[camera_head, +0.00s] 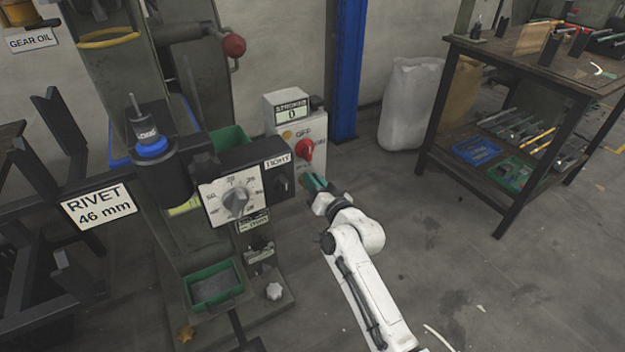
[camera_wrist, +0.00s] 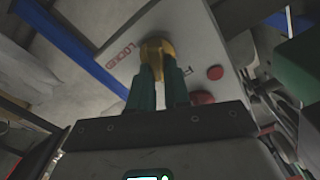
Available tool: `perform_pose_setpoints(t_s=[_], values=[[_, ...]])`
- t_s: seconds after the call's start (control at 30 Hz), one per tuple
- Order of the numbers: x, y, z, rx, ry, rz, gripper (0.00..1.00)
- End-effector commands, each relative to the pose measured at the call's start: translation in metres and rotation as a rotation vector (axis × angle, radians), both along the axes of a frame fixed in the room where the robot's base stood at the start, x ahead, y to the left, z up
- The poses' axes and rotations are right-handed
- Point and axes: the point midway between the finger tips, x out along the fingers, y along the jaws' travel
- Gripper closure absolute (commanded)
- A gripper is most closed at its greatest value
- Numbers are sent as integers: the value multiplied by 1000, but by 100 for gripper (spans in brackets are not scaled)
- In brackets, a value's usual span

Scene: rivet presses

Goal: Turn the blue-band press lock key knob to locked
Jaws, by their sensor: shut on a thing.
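The blue-band press has a dark cylinder with a blue band (camera_head: 151,148) at the left of the head view. Its grey control box (camera_head: 284,120) carries a red knob (camera_head: 305,150) near an OFF label. My gripper (camera_head: 314,182) is at the lower front of this box. In the wrist view its green fingers (camera_wrist: 158,88) are shut on a yellow key knob (camera_wrist: 157,48). Red "LOCKED" lettering (camera_wrist: 121,54) shows to the left of the knob on a pale panel. The fingers hide part of the knob, so its exact angle is hard to tell. In the head view I cannot make out the knob.
A dial plate (camera_head: 232,196) and a green tray (camera_head: 213,286) are on the press, left of my arm. A red ball handle (camera_head: 234,45) is above. A workbench (camera_head: 520,68) stands at the right. The floor between is clear.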

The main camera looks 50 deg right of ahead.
Motion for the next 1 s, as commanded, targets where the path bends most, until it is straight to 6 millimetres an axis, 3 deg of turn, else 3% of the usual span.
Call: perform_pose_setpoints(t_s=[1.0], values=[[-3, -8, -11, 890, -255, -2, 100]])
